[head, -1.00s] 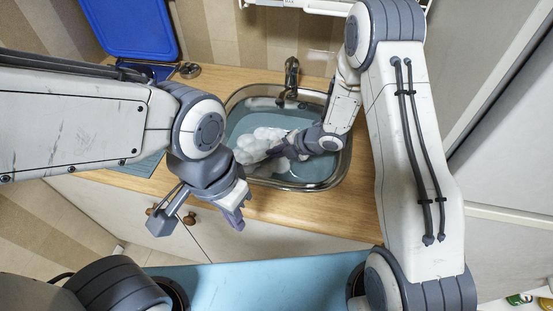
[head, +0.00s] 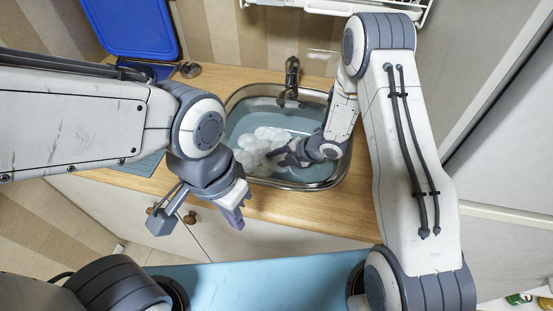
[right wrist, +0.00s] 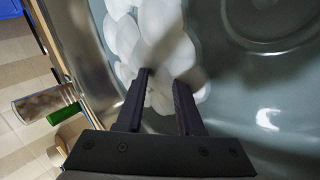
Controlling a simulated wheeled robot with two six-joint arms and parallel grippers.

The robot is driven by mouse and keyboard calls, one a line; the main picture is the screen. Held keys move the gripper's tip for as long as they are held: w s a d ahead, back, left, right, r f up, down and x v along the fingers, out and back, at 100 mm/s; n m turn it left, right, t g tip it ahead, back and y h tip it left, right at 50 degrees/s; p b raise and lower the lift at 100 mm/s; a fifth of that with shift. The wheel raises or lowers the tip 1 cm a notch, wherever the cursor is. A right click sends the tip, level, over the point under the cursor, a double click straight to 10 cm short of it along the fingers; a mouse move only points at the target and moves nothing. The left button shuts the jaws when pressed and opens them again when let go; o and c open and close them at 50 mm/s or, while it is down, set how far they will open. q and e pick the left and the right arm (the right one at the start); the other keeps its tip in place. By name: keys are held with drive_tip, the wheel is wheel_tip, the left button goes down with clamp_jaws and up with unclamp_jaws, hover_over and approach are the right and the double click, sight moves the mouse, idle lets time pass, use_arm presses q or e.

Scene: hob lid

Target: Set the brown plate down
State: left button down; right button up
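No brown plate shows in either view. The sink (head: 343,170) holds bluish water with a heap of white foam (head: 258,143) at its left; whatever lies under the foam is hidden. My right gripper (head: 277,157) is low in the sink at the foam's right edge. In the right wrist view its two dark fingers (right wrist: 163,80) are apart, with white foam (right wrist: 160,35) beyond and between them and no plate held. My left gripper (head: 197,220) hangs in front of the counter edge, its fingers wide apart and empty.
The tap (head: 291,75) stands behind the sink. A blue lid or board (head: 130,28) leans at the back left. The wooden counter (head: 275,208) is bare in front of the sink. A white rack (head: 325,5) is above at the back.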

drive_tip(key=v, duration=1.1)
drive_tip(key=s+a+r+m+h, duration=0.1)
drive_tip(key=s+r+m+h, duration=0.15)
drive_tip(key=r+m, duration=0.3)
drive_tip(key=s+a+r+m+h, duration=0.2)
drive_tip(key=r+m+h, duration=0.2)
drive_tip(key=r+m, duration=0.15)
drive_tip(key=s+a+r+m+g, duration=0.1)
drive_tip(key=s+m, duration=0.3)
drive_tip(key=s, duration=0.6)
drive_tip(key=s+a+r+m+g, duration=0.2)
drive_tip(key=s+m, duration=0.3)
drive_tip(key=s, duration=0.6)
drive_tip(key=shift+s+a+r+m+g+b, duration=0.35)
drive_tip(key=shift+r+g+b, duration=0.1)
drive_tip(key=shift+g, duration=0.45)
drive_tip(key=shift+w, duration=0.1)
